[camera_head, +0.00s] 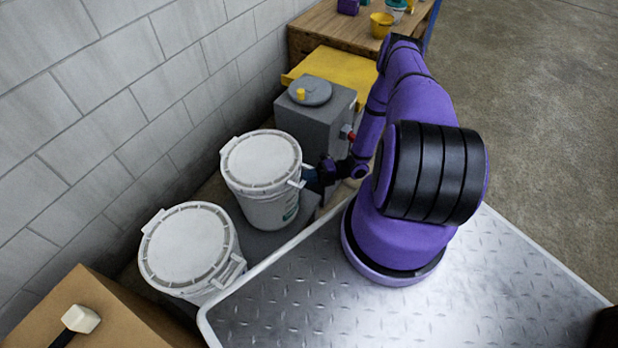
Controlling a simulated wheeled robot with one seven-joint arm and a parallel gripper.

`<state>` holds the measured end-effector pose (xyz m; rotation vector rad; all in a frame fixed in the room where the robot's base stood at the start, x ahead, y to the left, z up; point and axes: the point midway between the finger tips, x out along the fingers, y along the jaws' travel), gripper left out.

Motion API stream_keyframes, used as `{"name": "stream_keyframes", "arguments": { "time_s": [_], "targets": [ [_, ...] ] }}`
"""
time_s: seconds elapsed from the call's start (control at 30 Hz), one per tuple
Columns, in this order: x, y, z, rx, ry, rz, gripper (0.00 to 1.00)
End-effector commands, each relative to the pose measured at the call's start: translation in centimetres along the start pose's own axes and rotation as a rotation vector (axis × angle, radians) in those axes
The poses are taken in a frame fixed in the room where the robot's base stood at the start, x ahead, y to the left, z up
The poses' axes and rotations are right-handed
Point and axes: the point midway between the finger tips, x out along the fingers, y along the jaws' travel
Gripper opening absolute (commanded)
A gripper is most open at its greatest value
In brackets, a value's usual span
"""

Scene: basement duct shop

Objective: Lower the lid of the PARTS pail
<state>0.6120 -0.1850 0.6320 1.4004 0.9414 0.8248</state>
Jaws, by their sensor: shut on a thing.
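Two white pails with ribbed-rim lids stand by the block wall. The farther pail (268,208) has a partly seen green label, too small to read, so I cannot tell which one is the PARTS pail. Its lid (262,160) lies over the mouth and looks about level; I cannot tell whether it is fully seated. My gripper (305,179) is at the right side of this lid, shut on its small white tab (296,184). The fingertips are small and dark here. The nearer pail (212,292) has its lid (186,245) flat on top.
A grey box-shaped tank (318,122) with a round cap stands just behind the farther pail. A yellow surface (345,68) and a wooden bench (330,28) lie beyond. A cardboard box (115,318) with a white-headed mallet (80,319) is at lower left. Open floor (540,120) lies right.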

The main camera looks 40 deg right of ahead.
Motion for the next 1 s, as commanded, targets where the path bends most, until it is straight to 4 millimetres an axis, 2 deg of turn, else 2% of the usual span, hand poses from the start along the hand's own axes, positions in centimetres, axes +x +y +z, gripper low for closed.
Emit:
{"name": "stream_keyframes", "arguments": {
  "time_s": [0.17,0.63,1.0],
  "targets": [
    [0.0,1.8,0.2,0.028,0.003,-0.032,0.0],
    [0.8,8.8,1.1,0.159,0.0,-0.163,0.0],
    [2.0,14.4,2.4,0.248,-0.002,-0.254,0.0]
  ]
}}
